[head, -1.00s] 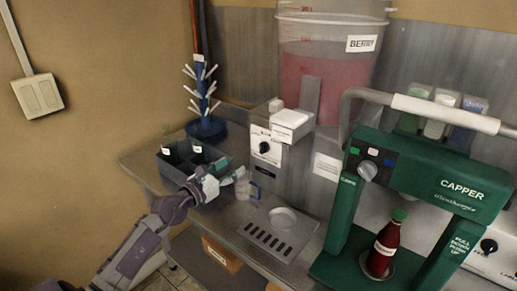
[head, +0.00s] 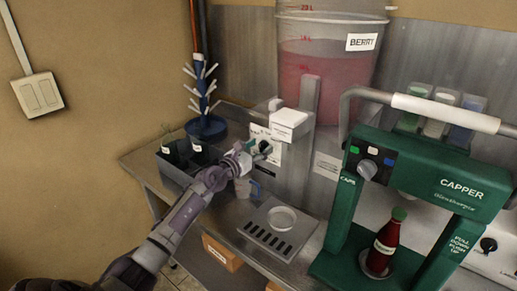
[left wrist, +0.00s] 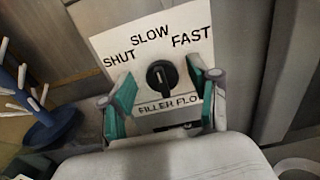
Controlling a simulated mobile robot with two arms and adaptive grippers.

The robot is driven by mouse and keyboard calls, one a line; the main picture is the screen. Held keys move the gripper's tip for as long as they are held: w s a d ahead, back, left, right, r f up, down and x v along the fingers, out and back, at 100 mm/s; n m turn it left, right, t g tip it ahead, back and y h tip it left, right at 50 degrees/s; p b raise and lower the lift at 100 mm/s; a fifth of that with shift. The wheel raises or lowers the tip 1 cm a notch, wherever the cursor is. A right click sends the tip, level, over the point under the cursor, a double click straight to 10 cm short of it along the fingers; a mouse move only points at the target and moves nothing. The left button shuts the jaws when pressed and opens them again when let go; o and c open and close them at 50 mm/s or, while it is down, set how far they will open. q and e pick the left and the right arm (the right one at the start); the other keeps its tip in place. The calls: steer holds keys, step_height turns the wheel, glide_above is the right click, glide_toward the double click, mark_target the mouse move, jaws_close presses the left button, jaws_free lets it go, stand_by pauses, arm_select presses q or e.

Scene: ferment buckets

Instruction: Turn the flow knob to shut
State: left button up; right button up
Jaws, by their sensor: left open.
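The black flow knob (left wrist: 161,75) sits on a white plate (left wrist: 190,18) marked SHUT, SLOW and FAST, with a FILLER FLOW label below. Its ridge stands about upright, roughly toward SLOW; the exact setting is hard to read. My left gripper (left wrist: 160,80) is open, with one green-padded finger on each side of the knob. I see gaps between the fingers and the knob. In the head view my left gripper (head: 255,151) is in front of the filler plate and hides the knob. My right gripper is not in view.
A blue bottle tree (head: 206,125) and a dark crate (head: 172,168) stand left of the filler. A drip tray (head: 265,236) lies below it. The green capper (head: 440,190) with a red bottle (head: 383,245) stands at right. The berry bucket (head: 325,75) is behind.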

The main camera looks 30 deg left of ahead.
arm_select(q)
steer(key=c, duration=1.2)
steer(key=shift+o, duration=0.2)
steer(key=shift+n, duration=0.3)
steer(key=n+p, duration=0.2)
steer(key=n, duration=0.1)
steer(key=shift+a+r+p, duration=0.1)
steer(key=shift+a+p, duration=0.05)
steer(key=shift+p, duration=0.2)
steer(key=n+p, duration=0.1)
steer(key=n, duration=0.1)
steer(key=shift+a+n, duration=0.1)
steer(key=shift+n, duration=0.2)
steer(key=shift+a+f+n+p, duration=0.15)
steer(key=shift+n+p, duration=0.3)
steer(key=shift+n, duration=0.85)
steer(key=shift+f+n, duration=0.1)
steer(key=shift+n, duration=0.2)
